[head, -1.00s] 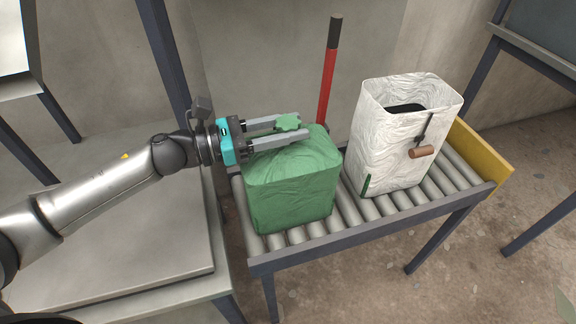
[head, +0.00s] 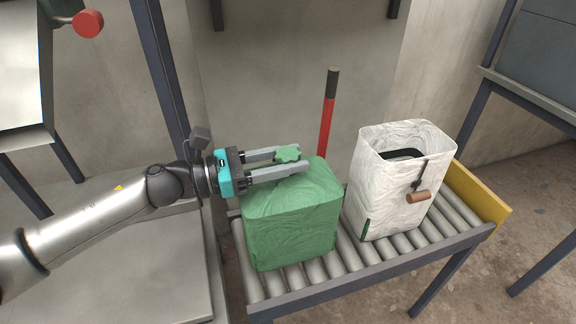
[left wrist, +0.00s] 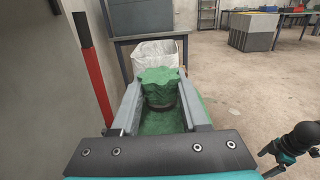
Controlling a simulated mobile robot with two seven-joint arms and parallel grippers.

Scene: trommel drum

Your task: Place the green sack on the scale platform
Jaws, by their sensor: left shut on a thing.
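The green sack (head: 293,226) stands upright on the roller conveyor in the head view, with a gathered, knotted neck on top. My left gripper (head: 300,160) reaches in from the left, level above the sack, and is shut on its neck. In the left wrist view the green neck (left wrist: 160,82) sits between the two grey fingers. The sack appears to rest on the rollers. A flat grey platform (head: 130,285), seemingly the scale platform, lies at the lower left under my left arm, with nothing seen on it.
A white open sack (head: 385,195) with a brown-handled tool stands right of the green sack on the conveyor (head: 350,280). A yellow end board (head: 476,192) closes the right end. A red post (head: 326,125) stands behind; a dark upright (head: 165,90) rises behind my arm.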

